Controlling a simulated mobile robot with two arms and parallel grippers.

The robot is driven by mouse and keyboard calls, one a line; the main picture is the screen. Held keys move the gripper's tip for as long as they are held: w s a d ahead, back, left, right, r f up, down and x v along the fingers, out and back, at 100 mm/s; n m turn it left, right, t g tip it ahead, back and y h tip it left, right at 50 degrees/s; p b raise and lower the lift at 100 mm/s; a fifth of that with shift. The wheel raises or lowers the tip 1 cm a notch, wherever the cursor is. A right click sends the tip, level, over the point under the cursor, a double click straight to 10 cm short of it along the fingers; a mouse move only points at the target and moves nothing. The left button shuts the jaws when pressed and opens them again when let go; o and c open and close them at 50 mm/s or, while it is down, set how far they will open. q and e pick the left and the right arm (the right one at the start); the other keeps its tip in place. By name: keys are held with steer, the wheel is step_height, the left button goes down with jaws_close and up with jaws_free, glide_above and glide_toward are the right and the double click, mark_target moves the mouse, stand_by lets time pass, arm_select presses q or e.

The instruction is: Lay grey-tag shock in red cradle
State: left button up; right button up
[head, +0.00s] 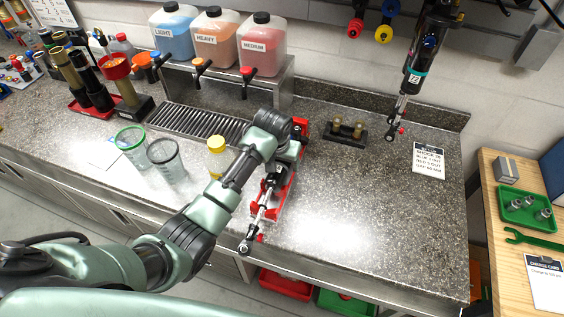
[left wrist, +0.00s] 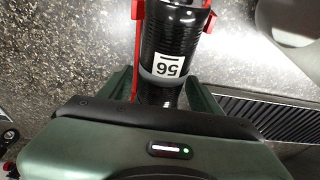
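The grey-tag shock has a black body with a grey band and a white label reading 56, upside down in the left wrist view (left wrist: 168,68). In the head view its silver rod (head: 264,203) points toward the bench's front edge. The shock lies along the red cradle (head: 288,193), whose red rail and prongs show beside its body in the left wrist view (left wrist: 136,40). My left gripper (left wrist: 161,82) has its green fingers on either side of the body near the band. They look open, with a narrow gap at the left finger. My right gripper is not in view.
Another shock (head: 418,70) with a cyan band hangs above the bench. A black block (head: 345,132) and a card (head: 429,160) sit to the right. The bench's front right is clear.

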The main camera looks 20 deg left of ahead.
arm_select(q)
steer(key=shift+s, duration=0.15)
steer(key=shift+s+f, duration=0.1)
steer(key=shift+f, duration=0.1)
steer(key=b+v, duration=0.2)
steer(key=v, duration=0.6)
stand_by(0.4)
